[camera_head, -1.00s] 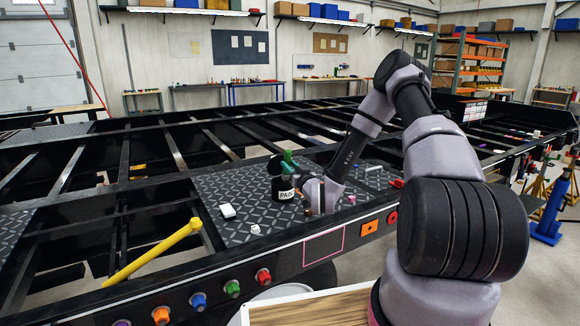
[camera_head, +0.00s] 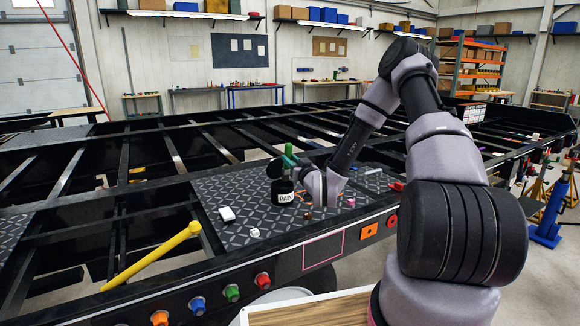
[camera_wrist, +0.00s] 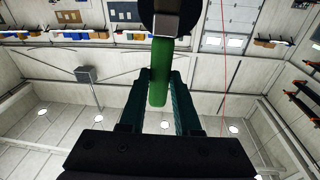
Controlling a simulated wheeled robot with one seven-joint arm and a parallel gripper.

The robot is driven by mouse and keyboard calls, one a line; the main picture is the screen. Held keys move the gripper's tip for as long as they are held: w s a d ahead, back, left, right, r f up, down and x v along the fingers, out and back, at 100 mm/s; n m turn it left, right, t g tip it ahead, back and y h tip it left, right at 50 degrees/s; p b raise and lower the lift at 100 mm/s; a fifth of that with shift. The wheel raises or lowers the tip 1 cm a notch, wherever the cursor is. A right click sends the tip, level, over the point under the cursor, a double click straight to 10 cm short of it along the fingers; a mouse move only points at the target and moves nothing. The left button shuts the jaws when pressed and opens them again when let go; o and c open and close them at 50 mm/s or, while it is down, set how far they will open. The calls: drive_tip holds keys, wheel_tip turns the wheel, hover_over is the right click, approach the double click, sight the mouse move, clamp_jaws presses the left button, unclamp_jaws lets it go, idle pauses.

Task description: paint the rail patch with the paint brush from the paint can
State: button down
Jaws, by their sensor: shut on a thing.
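The paint can (camera_head: 283,197), black with a white label, stands on the dark diamond plate of the trailer frame. My gripper (camera_head: 288,162) is just above it, shut on the green handle of the paint brush (camera_head: 288,151). In the wrist view the green handle (camera_wrist: 158,88) sits between the two dark fingers (camera_wrist: 160,95), with a dark block-like part beyond it. I cannot tell whether the bristles are inside the can. The rail patch (camera_head: 323,248), a pink-outlined rectangle on the front side rail, looks dark inside.
A yellow bar (camera_head: 150,257) leans across the frame at the left. Coloured knobs (camera_head: 197,302) line the rail. Open gaps lie between the crossbeams.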

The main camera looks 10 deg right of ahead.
drive_tip(key=shift+s+d+r, duration=0.1)
drive_tip(key=shift+s+r, duration=0.1)
drive_tip(key=shift+r, duration=0.65)
drive_tip(key=shift+s+d+r, duration=0.1)
drive_tip(key=shift+s+r, duration=0.05)
drive_tip(key=shift+r, duration=0.7)
drive_tip(key=shift+s+r, duration=0.2)
drive_tip(key=shift+r, duration=0.65)
drive_tip(key=s+d+f+m+h, duration=0.2)
drive_tip(key=s+d+f+h, duration=0.2)
drive_tip(key=s+d+f, duration=0.4)
drive_tip(key=shift+f+m, duration=0.3)
drive_tip(key=shift+f, duration=0.15)
drive_tip(key=shift+a, duration=0.1)
